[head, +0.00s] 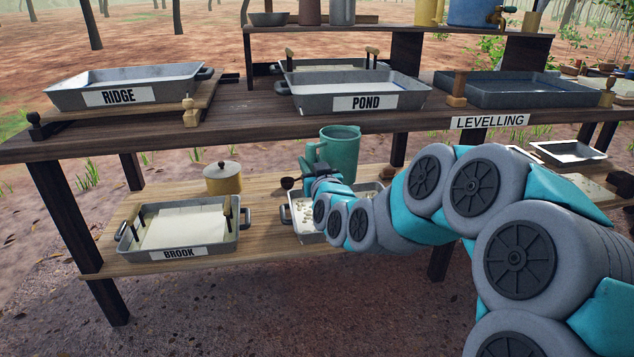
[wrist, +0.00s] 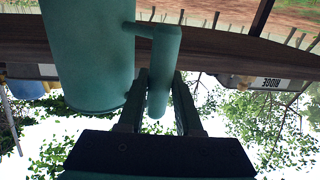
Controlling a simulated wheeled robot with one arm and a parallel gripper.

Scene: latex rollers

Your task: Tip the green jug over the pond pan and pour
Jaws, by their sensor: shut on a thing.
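The green jug (head: 342,150) is upright, its open top showing, below and in front of the pond pan (head: 414,100). The pond pan is a grey metal tray with a POND label on the upper bench. My gripper (head: 312,178) is shut on the jug's handle, which is on the jug's left side in the head view. In the wrist view the jug (wrist: 88,55) fills the upper left, and its handle (wrist: 163,75) is between the fingers of my gripper (wrist: 162,105).
The upper bench (head: 235,120) overhangs the lower shelf (head: 265,235). The ridge pan (head: 60,100) stands left of the pond pan and a levelling tray (head: 520,92) right.

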